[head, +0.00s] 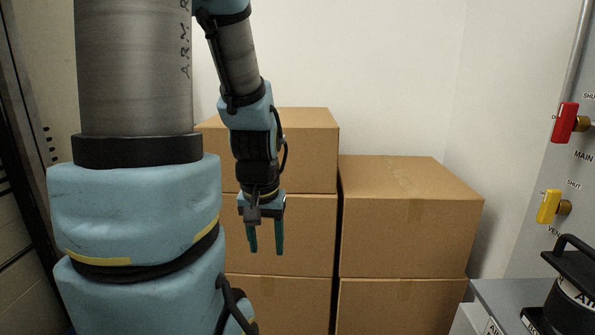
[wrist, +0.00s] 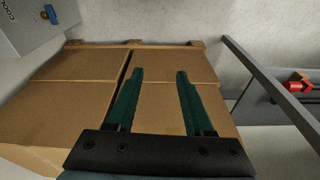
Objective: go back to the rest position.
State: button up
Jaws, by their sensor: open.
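My gripper (head: 265,248) hangs pointing down in the head view, in front of the stacked cardboard boxes. Its two green fingers are apart with nothing between them. In the wrist view the open fingers (wrist: 158,76) reach out over the boxes, and the gap between them is empty. My arm fills much of the left of the head view and hides part of the boxes.
Cardboard boxes (head: 400,232) stand stacked against the white wall. At right, a grey panel carries a red valve handle (head: 565,123) and a yellow one (head: 549,206). A black handled object (head: 570,300) sits on a grey surface. A grey rail (wrist: 270,85) crosses the wrist view.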

notch_tip(320, 180, up, 16)
jog(key=s+p, duration=0.1)
jog(key=p, duration=1.5)
jog(key=shift+a+r, duration=0.15)
jog(key=shift+a, duration=0.05)
